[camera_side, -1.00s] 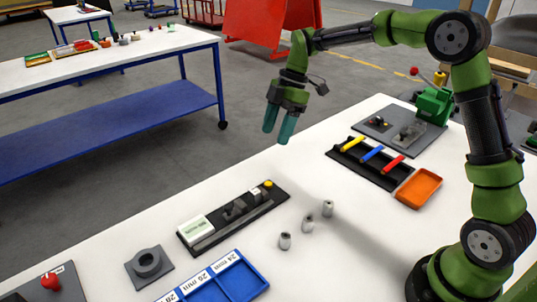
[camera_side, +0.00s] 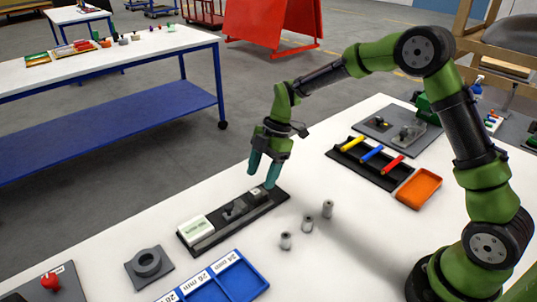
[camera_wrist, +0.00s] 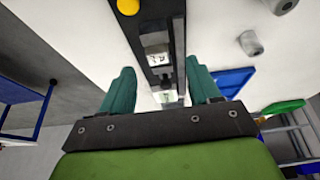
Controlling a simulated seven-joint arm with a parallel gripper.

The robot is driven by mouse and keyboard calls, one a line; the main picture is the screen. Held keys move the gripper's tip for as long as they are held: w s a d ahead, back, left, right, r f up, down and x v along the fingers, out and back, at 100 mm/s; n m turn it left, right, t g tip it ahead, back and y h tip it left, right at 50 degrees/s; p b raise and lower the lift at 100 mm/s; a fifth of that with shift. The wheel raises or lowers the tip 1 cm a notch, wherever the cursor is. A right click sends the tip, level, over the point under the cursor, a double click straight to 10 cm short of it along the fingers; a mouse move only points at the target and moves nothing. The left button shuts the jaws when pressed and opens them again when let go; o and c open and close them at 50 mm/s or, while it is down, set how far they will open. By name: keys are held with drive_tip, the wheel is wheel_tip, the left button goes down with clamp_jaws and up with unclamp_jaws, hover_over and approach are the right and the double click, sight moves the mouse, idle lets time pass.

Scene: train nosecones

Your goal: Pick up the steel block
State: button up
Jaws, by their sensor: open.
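A small pale grey block with a dark mark on its face, which looks like the steel block (camera_side: 256,191), sits at the right end of a long black fixture (camera_side: 198,250) on the white table. In the wrist view the block (camera_wrist: 157,55) shows between my fingers, farther off than the fingertips. My gripper (camera_side: 262,177) is open and points down over that end of the fixture. Its teal fingers (camera_wrist: 160,72) stand either side of the block in the wrist view, with nothing held. The fingers partly cover that end of the fixture in the side view.
A blue labelled tray (camera_side: 240,279) and a grey ring holder (camera_side: 148,263) are in front. A black rack (camera_side: 385,180) and an orange tray (camera_side: 419,188) lie right. Bare table lies between.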

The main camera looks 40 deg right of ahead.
sight(255, 190)
drive_tip(key=x, duration=0.4)
drive_tip(key=shift+w+a+f, duration=0.15)
drive_tip(key=shift+a+f, duration=0.05)
drive_tip(key=shift+f, duration=0.15)
drive_tip(key=shift+r, duration=0.1)
clamp_jaws()
